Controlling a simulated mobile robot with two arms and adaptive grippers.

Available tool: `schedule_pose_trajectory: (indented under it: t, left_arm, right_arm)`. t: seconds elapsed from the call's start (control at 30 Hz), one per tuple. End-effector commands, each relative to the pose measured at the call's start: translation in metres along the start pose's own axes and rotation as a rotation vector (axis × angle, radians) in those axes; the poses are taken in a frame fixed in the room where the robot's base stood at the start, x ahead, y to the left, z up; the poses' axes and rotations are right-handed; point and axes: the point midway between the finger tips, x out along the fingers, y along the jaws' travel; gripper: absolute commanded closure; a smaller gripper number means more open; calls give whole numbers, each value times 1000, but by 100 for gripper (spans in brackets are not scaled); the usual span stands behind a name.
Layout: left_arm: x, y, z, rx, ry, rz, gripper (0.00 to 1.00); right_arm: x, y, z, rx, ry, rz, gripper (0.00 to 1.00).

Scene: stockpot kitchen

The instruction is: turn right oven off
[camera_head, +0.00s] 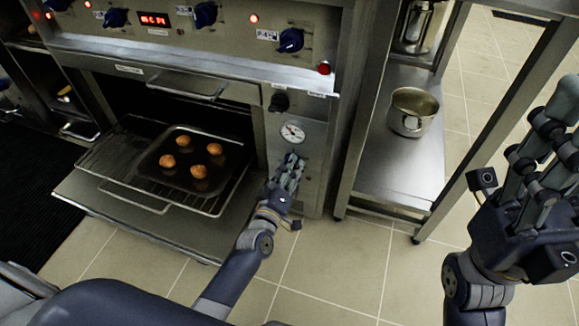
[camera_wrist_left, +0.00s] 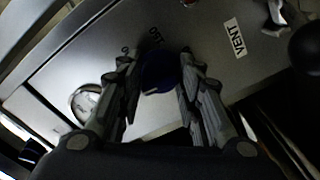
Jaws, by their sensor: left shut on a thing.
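The right oven has its door (camera_head: 150,215) folded down. A dark tray (camera_head: 172,180) with several brown round buns (camera_head: 214,149) sits on its pulled-out rack (camera_head: 100,160). My left gripper (camera_head: 291,165) is at the oven's right-hand panel, just below a round white gauge (camera_head: 292,133). In the left wrist view its two fingers (camera_wrist_left: 158,80) are closed on either side of a dark blue knob (camera_wrist_left: 160,72) with printed numbers near it. In the head view that knob is hidden behind the fingers. My right gripper (camera_head: 540,130) is raised at the right, away from the oven.
Above are several blue knobs (camera_head: 290,40), a red display (camera_head: 154,19) and a red lamp (camera_head: 324,68). A black knob (camera_head: 279,102) sits above the gauge. A steel pot (camera_head: 412,112) stands on the steel shelf (camera_head: 400,165) to the right. The tiled floor (camera_head: 330,265) in front is clear.

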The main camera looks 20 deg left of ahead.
Motion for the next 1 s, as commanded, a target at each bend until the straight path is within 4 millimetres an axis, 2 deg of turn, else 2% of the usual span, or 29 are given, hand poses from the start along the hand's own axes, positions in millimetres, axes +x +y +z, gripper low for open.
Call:
schedule_pose_trajectory:
  t: [0.3, 0.8, 0.83, 0.9, 1.0]
  left_arm:
    - [0, -1, -1, -106, 1, -2, 91]
    - [0, -1, -1, -126, 1, -2, 91]
    - [0, -1, -1, -126, 2, -2, 62]
    - [0, -1, -1, -125, 2, -2, 47]
    - [0, -1, 0, -125, 1, -2, 46]
  right_arm:
    - [-1, 0, 1, 1, -10, 4, 44]
    - [-2, 0, 1, 2, -12, 6, 44]
    - [-2, 0, 1, 2, -12, 6, 44]
    - [-2, 0, 1, 2, -12, 6, 44]
    - [-2, 0, 1, 2, -13, 6, 44]
